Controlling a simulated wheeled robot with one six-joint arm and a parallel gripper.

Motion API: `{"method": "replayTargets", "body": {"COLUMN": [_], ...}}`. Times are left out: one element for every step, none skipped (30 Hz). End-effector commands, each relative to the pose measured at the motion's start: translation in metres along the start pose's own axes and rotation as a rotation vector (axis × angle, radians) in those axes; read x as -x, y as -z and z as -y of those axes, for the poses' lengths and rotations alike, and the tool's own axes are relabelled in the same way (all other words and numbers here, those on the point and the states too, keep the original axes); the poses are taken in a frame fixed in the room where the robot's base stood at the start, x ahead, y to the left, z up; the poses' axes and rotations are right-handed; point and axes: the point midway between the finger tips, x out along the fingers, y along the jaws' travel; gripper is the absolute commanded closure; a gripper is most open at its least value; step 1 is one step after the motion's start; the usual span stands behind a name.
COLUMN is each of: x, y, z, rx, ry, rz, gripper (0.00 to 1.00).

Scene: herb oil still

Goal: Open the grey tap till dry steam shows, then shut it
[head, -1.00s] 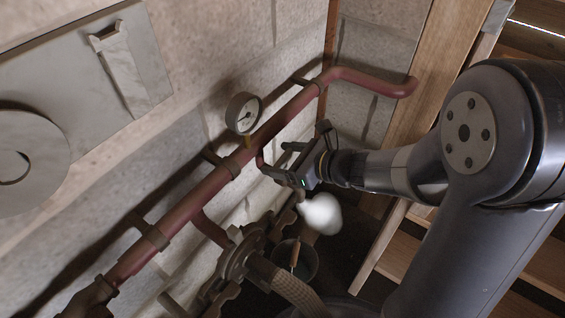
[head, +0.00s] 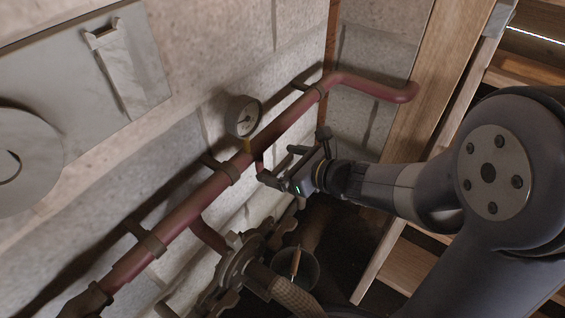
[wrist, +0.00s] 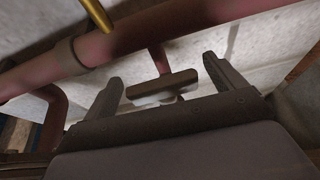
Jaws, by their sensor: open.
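The grey tap (wrist: 165,84) hangs under a short red branch below the main pipe, in the wrist view. Its bar-shaped handle lies crosswise to the branch, roughly along the main pipe. My gripper (wrist: 161,69) is open, one finger on each side of the handle, with gaps between fingers and handle. In the head view my gripper (head: 278,165) is just below the red pipe, and it hides most of the tap. No white steam shows in either view now.
The red main pipe (head: 190,207) runs along the stone wall on brackets. A round gauge (head: 243,117) stands above it. A flanged fitting with a braided hose (head: 292,296) and a dark bucket (head: 296,268) are below. A wooden post (head: 432,110) stands right.

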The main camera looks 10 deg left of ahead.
Motion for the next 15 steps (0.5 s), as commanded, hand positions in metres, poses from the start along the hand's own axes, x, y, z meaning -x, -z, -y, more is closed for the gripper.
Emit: {"method": "replayTargets", "body": {"x": [0.000, 0.000, 0.001, 0.003, 0.005, 0.009, 0.012, 0.017, 0.024, 0.029, 0.035, 0.043, 0.049, 0.055, 0.062], "y": [0.000, 0.000, 0.000, 0.000, -0.001, -0.001, -0.002, -0.002, -0.003, -0.003, -0.003, -0.003, -0.003, -0.003, -0.003], "z": [0.000, 0.000, 0.000, 0.000, 0.001, 0.001, 0.001, 0.002, 0.001, 0.001, 0.002, 0.002, 0.002, 0.002, 0.001], "rx": [0.000, 0.000, 0.000, 0.000, 0.000, 0.001, 0.001, 0.001, 0.001, 0.000, 0.000, 0.000, -0.001, 0.000, -0.001], "ry": [0.000, 0.000, 0.000, 0.001, 0.001, 0.002, 0.003, 0.004, 0.004, 0.004, 0.006, 0.006, 0.006, 0.006, 0.006], "rz": [0.000, 0.000, 0.000, 0.000, 0.000, 0.000, 0.000, 0.001, 0.001, 0.000, 0.001, 0.001, 0.001, 0.000, 0.001], "gripper": [0.10, 0.10, 0.10, 0.10, 0.10, 0.10, 0.10, 0.10, 0.10, 0.10, 0.10, 0.10, 0.10, 0.10, 0.10]}}
